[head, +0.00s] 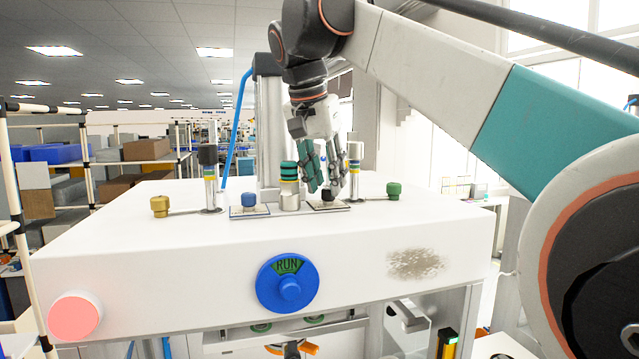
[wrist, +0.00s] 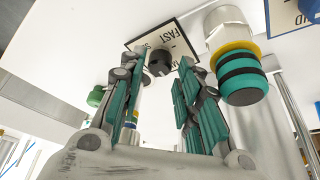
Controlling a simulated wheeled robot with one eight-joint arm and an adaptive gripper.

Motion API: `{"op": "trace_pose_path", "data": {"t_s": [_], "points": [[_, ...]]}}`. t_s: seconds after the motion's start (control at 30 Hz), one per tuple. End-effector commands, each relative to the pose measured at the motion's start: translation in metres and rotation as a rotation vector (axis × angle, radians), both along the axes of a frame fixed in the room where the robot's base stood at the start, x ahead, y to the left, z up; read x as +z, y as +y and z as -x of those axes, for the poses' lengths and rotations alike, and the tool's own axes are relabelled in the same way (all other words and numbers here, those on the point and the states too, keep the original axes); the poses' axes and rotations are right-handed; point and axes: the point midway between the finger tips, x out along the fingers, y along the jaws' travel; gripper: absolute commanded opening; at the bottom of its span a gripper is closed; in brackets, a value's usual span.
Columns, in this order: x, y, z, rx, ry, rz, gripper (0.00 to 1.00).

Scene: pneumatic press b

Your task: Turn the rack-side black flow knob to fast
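A small black knob (head: 328,194) sits on the right one of two labelled plates on top of the white press housing. In the wrist view the black knob (wrist: 160,63) stands on a plate (wrist: 181,40) marked FAST. My gripper (head: 324,189) points down at this knob. In the wrist view the gripper (wrist: 157,72) is open, its green-padded fingers on either side of the knob near the tips. I cannot tell whether they touch it. The knob's exact setting is not clear.
A green-and-black banded cylinder (head: 289,186) stands close left of my fingers. A blue knob (head: 249,199) is on the left plate. Gold (head: 159,206) and green (head: 394,190) knobs stand at the sides. A blue RUN dial (head: 287,284) and red button (head: 75,316) are in front.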

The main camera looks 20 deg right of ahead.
Motion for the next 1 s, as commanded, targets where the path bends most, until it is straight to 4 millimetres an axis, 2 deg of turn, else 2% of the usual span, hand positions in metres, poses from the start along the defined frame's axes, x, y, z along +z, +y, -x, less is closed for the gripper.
{"op": "trace_pose_path", "data": {"t_s": [0.2, 0.5, 0.63, 1.0], "points": [[-0.013, -0.004, -0.004, -0.001, 0.000, 0.000, 0.31], [-0.014, -0.004, -0.004, -0.001, 0.000, 0.000, 0.31], [-0.014, -0.004, -0.004, -0.001, 0.000, 0.000, 0.01], [-0.014, -0.005, -0.004, 0.026, 0.000, 0.000, 0.00]]}}
